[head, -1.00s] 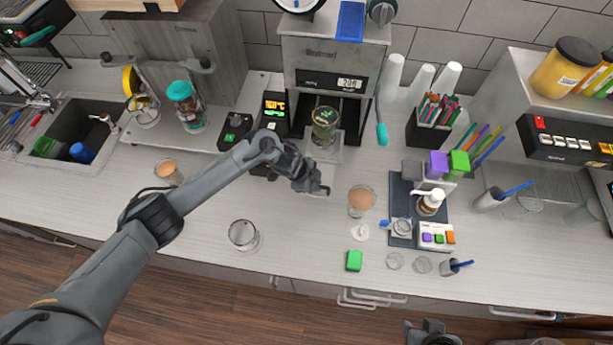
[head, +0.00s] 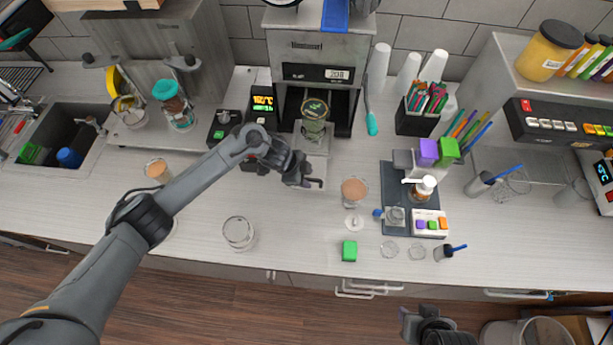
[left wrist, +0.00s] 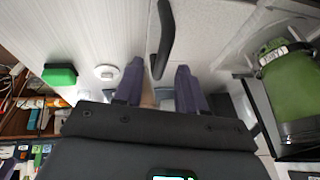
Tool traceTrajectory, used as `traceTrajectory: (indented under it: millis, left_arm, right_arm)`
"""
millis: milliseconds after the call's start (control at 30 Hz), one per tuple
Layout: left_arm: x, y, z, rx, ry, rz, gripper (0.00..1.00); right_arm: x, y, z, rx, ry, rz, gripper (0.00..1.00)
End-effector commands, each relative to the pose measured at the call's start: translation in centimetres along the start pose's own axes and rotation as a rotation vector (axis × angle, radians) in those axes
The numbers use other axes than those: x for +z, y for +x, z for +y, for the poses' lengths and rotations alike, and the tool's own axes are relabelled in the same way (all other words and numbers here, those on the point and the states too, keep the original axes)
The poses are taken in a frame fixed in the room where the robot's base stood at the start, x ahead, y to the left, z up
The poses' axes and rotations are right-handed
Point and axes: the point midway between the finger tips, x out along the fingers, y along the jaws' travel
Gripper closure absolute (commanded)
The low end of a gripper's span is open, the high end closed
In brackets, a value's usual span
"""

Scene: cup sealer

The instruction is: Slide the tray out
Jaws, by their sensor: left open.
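The cup sealer (head: 320,45) stands against the back wall. Its pale tray (head: 317,142) sits at its front opening and holds a clear cup with green contents (head: 314,112). The cup also shows at the right of the left wrist view (left wrist: 290,90). A dark handle (head: 315,182) lies in front of the sealer. In the left wrist view the handle (left wrist: 164,35) reaches down to between my open left fingertips (left wrist: 158,76), with gaps on both sides; contact cannot be told. My left gripper (head: 303,180) is at the handle in the head view. My right gripper (head: 415,320) is low, beyond the counter's front edge.
A brown-filled cup (head: 354,190), a white round piece (head: 353,223) and a green block (head: 349,250) stand right of my left gripper. A dark mat (head: 392,178) with a pump bottle is farther right. The counter before the gripper is clear.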

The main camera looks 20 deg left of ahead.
Motion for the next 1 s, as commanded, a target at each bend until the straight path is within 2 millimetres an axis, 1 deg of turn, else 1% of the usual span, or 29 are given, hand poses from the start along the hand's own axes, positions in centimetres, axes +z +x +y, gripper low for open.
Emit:
traceTrajectory:
  millis: [300, 500, 700, 1000]
  left_arm:
    - [0.1, -5.3, -0.1, -0.004, 0.004, -0.001, 0.60]
    - [0.0, -8.2, -0.1, -0.004, 0.003, -0.001, 0.60]
    - [0.1, -9.6, 0.0, -0.001, 0.002, -0.002, 0.60]
    - [0.0, -9.8, 0.0, 0.000, 0.001, -0.002, 0.60]
  right_arm:
    - [0.1, 0.2, 0.1, 0.003, -0.004, -0.001, 0.57]
    - [0.2, 0.4, 0.2, 0.007, -0.009, -0.002, 0.57]
    - [0.2, 0.5, 0.2, 0.007, -0.009, -0.002, 0.57]
    - [0.2, 0.4, 0.1, 0.005, -0.006, -0.002, 0.57]
